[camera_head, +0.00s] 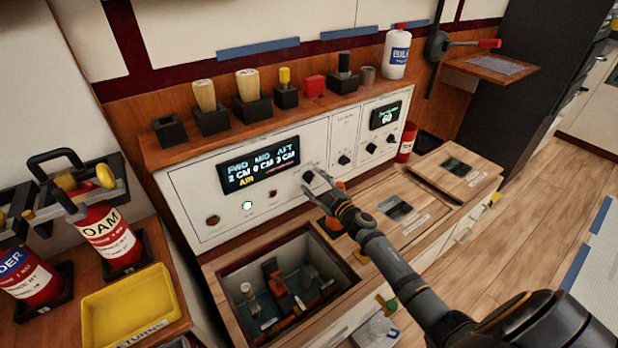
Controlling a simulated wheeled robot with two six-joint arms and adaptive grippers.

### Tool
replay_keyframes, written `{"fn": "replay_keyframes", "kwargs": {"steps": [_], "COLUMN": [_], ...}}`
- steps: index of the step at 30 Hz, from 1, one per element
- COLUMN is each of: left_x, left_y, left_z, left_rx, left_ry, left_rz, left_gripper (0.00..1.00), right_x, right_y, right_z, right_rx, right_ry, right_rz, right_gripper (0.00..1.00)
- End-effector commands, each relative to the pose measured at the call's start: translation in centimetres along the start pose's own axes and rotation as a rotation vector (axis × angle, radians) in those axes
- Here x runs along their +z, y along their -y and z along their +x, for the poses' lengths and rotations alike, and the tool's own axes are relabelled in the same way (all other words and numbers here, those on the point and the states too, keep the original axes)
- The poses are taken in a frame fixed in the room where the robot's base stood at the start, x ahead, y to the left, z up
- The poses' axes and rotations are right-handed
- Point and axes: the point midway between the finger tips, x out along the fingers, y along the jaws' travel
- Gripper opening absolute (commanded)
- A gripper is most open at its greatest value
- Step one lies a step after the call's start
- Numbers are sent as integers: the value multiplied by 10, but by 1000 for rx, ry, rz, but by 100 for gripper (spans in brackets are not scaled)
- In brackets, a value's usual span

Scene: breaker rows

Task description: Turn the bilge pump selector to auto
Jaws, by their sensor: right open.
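A white control panel (228,213) holds a lit display (258,164) reading FWD, MID and AFT levels in CM, with AIR below. A dark round knob (308,177) sits right of this display. More dark knobs sit further right, one in the middle (345,160) and one beyond it (371,148). Their labels are too small to read, so I cannot tell which is the bilge pump selector or where it points. My right gripper (320,186) is open and empty, close in front of the first knob. I cannot tell whether it touches. My left gripper is out of view.
Below the panel is an open hatch (231,280) with parts inside. Wooden lids with dark recesses (456,167) lie to its right. A shelf above carries brushes and a white bottle (397,55). A yellow tray (130,307) and red extinguishers (108,236) stand left.

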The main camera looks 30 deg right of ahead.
Motion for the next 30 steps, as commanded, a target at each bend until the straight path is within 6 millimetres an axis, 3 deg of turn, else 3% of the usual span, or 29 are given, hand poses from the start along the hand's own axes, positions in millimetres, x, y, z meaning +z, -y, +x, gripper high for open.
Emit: {"fn": "replay_keyframes", "kwargs": {"steps": [7, 19, 30], "left_x": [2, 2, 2], "left_y": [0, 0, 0], "left_z": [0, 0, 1], "left_rx": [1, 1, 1], "left_ry": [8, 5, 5], "left_rz": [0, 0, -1], "left_gripper": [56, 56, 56], "right_x": [0, 0, 0], "right_y": [0, 0, 0], "right_z": [0, 0, 0], "right_rx": [0, 0, 0], "right_ry": [1, 1, 1], "right_rz": [0, 0, -73], "right_gripper": [57, 3, 3]}}
